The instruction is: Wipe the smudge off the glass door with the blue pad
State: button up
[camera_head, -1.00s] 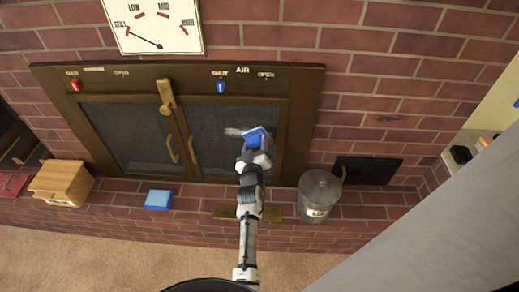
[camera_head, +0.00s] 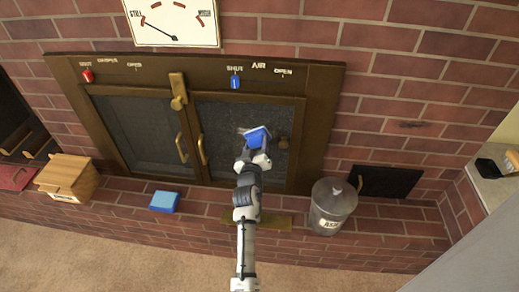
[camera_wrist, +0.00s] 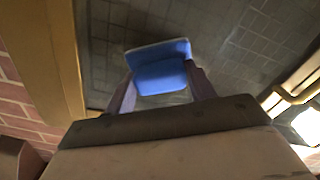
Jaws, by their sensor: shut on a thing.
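My gripper (camera_head: 257,156) is shut on the blue pad (camera_head: 257,134), held up in front of the right glass door (camera_head: 222,112) of the fireplace. The wrist view shows the pad (camera_wrist: 162,72) between both fingers, with dark glass behind it. I cannot tell whether the pad touches the glass. A short pale streak (camera_head: 242,129), perhaps the smudge, shows at the pad's left edge; the pad may hide more of it. A brownish blotch (camera_head: 283,142) shows on the glass right of the pad; I cannot tell what it is.
Door handles (camera_head: 181,148) and a brass latch (camera_head: 178,90) stick out. The red (camera_head: 87,75) and blue (camera_head: 235,82) sliders sit above.

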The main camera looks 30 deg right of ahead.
jog(key=shift+w+a+f+b, duration=0.15)
jog(key=shift+w+a+b, duration=0.45)
jog(key=shift+a+b, duration=0.6)
jog(key=shift+w+a+b, duration=0.4)
jog(key=shift+b, duration=0.45)
jog(key=shift+w+a+b, duration=0.6)
jog(key=shift+a+b, duration=0.2)
jog(key=shift+b, duration=0.3)
jog(key=shift+w+a+r+b, duration=0.3)
jog(key=shift+w+a+b, duration=0.15)
jog(key=shift+a, duration=0.15)
jog(key=shift+a, duration=0.1)
send_near(247, 137)
jog(key=shift+w+a, duration=1.3)
